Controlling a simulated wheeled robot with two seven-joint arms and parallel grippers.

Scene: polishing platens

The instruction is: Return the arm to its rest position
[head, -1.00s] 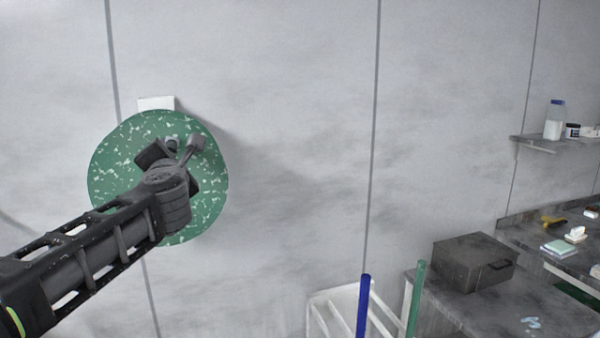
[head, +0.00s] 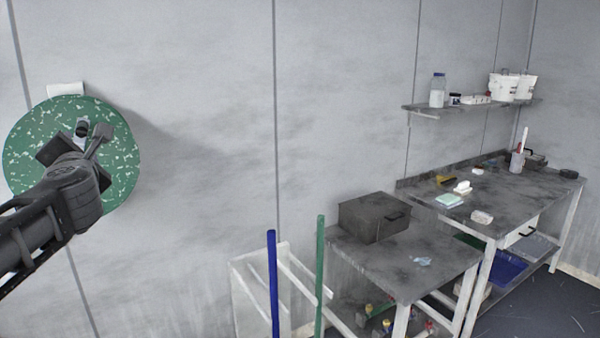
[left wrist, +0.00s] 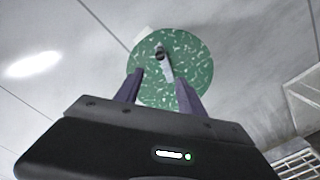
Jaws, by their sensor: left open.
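The green speckled platen (head: 118,160) hangs on the grey wall from a white mount (head: 66,89) at the left of the head view. My left arm comes in from the left, and my left gripper (head: 82,135) is in front of the platen. In the left wrist view the platen (left wrist: 190,60) shows beyond my gripper's two fingers (left wrist: 158,92). The fingers are spread open with nothing held between them. A small grey hook or knob (left wrist: 165,62) shows at the platen's middle, apart from the fingers as far as I can tell. My right gripper is not in view.
A white rack (head: 250,290) holds a blue pole (head: 272,285) and a green pole (head: 319,270). A dark box (head: 374,217) stands on a low bench (head: 440,268). A longer bench (head: 500,200) and a wall shelf (head: 460,107) with containers stand right. The wall between is bare.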

